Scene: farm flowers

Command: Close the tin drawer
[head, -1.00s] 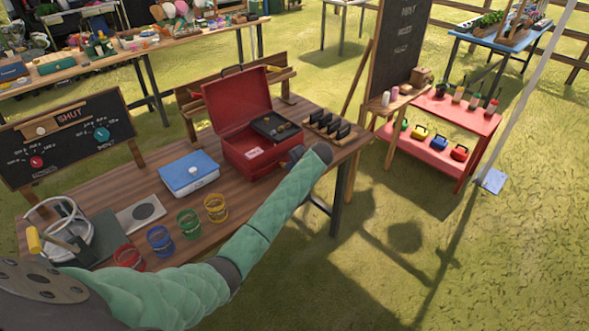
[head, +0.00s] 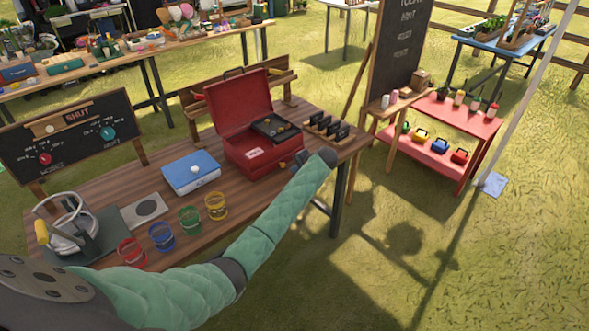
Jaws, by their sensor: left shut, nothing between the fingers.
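A red tin box (head: 241,118) stands on the wooden table with its lid raised. A dark tray (head: 270,128) shows inside its top, and a pale label (head: 255,153) is on its front. I cannot clearly make out a separate drawer or how far it is out. My left arm, in a green quilted sleeve, reaches across the table front. My left gripper (head: 301,158) is shut and empty, close to the tin's lower right front corner. The wrist partly hides it, so I cannot tell whether it touches the tin. My right gripper is out of view.
A blue-lidded box (head: 191,170) sits left of the tin. Coloured wire cups (head: 190,220) line the table front near my arm. A rack with black pieces (head: 327,127) stands right of the tin. A small chalkboard (head: 75,135) stands at the left.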

